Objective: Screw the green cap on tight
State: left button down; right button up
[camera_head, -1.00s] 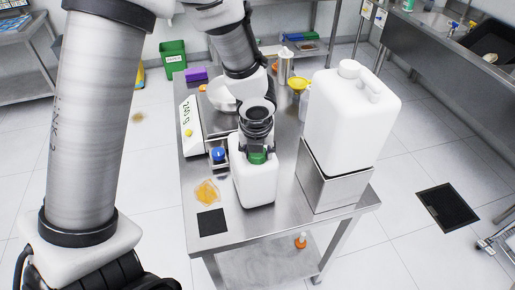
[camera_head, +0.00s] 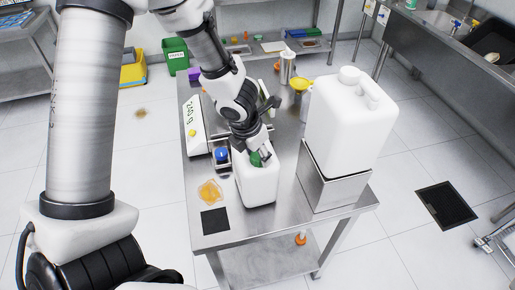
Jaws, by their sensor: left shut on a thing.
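The green cap (camera_head: 256,160) sits at the top of a small white jug (camera_head: 258,187) that stands upright near the middle of the steel table (camera_head: 240,238). My left gripper (camera_head: 260,154) reaches down from above and is shut on the green cap, with its fingers at the cap's sides. The gripper hides part of the cap and the jug's neck, so I cannot see how far down the cap sits. My right gripper is not in view.
A large white canister (camera_head: 348,125) stands on a steel box (camera_head: 335,188) to the right. A scale (camera_head: 194,125), a blue-topped item (camera_head: 221,155), an orange spill (camera_head: 209,192) and a black square (camera_head: 214,221) lie on the left.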

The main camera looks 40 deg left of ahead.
pick_arm(q)
jog(key=shift+w+r+m+h+p, duration=0.1)
jog(key=shift+m+h+p, duration=0.1)
jog(key=shift+m+p, duration=0.5)
jog(key=shift+w+r+m+h+p, duration=0.1)
jog(key=shift+m+h+p, duration=0.1)
jog(key=shift+m+p, duration=0.45)
jog(key=shift+c, duration=2.1)
grip_release()
jog(key=shift+f, duration=0.15)
jog(key=shift+s, duration=0.1)
jog(key=shift+a+r, duration=0.15)
jog(key=shift+r, duration=0.55)
jog(key=v, duration=0.6)
jog(key=shift+s, duration=0.2)
jog(key=shift+w, duration=0.1)
